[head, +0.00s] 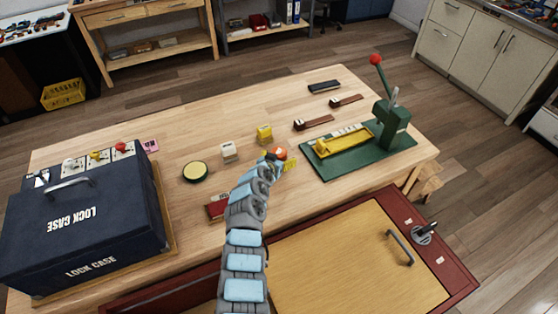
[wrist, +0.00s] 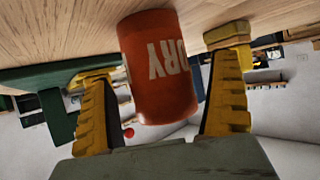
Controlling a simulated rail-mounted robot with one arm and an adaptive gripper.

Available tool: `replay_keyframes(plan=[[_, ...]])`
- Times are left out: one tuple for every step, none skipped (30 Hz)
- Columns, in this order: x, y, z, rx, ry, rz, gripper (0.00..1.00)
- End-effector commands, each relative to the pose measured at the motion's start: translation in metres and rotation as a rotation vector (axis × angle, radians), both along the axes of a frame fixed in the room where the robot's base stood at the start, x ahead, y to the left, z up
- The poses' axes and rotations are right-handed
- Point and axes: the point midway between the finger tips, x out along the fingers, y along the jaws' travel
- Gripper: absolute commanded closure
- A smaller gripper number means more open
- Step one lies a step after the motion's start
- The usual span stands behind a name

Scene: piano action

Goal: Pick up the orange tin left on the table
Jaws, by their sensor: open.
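The orange tin (wrist: 160,75) stands on the wooden table and shows large in the wrist view, with pale letters "RY" on its side. In the head view only a small part of the orange tin (head: 279,153) shows past my arm. My gripper (wrist: 165,110) has its two yellow ridged fingers apart, one on each side of the tin. Gaps show between the tin and both fingers. In the head view my gripper (head: 276,157) is mostly hidden by my arm links.
A yellow block (head: 264,134), a white block (head: 228,151) and a round tin (head: 195,172) are close on the left. A green press (head: 392,125) on a green base stands on the right. A dark lock case (head: 80,215) fills the left end. Clear tabletop lies behind.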

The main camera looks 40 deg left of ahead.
Motion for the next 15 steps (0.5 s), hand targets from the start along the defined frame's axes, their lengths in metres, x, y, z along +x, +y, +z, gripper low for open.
replay_keyframes(plan=[[0.0020, 0.0008, -0.0020, -0.001, 0.000, 0.000, 0.07], [0.0027, 0.0012, -0.0026, -0.001, 0.001, 0.000, 0.07], [0.0034, 0.0016, -0.0031, -0.001, 0.001, 0.001, 0.07], [0.0039, 0.0018, -0.0034, 0.000, 0.002, 0.001, 0.07], [0.0042, 0.0020, -0.0034, 0.000, 0.001, 0.001, 0.07], [0.0045, 0.0021, -0.0035, 0.001, 0.002, 0.000, 0.07], [0.0045, 0.0022, -0.0035, 0.001, 0.002, 0.000, 0.07], [0.0047, 0.0022, -0.0033, 0.001, 0.001, 0.000, 0.07], [0.0045, 0.0022, -0.0033, 0.001, 0.001, 0.000, 0.07], [0.0046, 0.0021, -0.0032, 0.001, 0.001, 0.000, 0.07], [0.0046, 0.0021, -0.0031, 0.001, 0.001, 0.000, 0.07], [0.0046, 0.0021, -0.0030, 0.001, 0.001, 0.000, 0.07], [0.0046, 0.0021, -0.0030, 0.001, 0.001, 0.000, 0.09], [0.0046, 0.0021, -0.0030, 0.001, 0.001, 0.000, 0.18], [0.0047, 0.0022, -0.0029, 0.001, 0.001, 0.000, 0.29]])
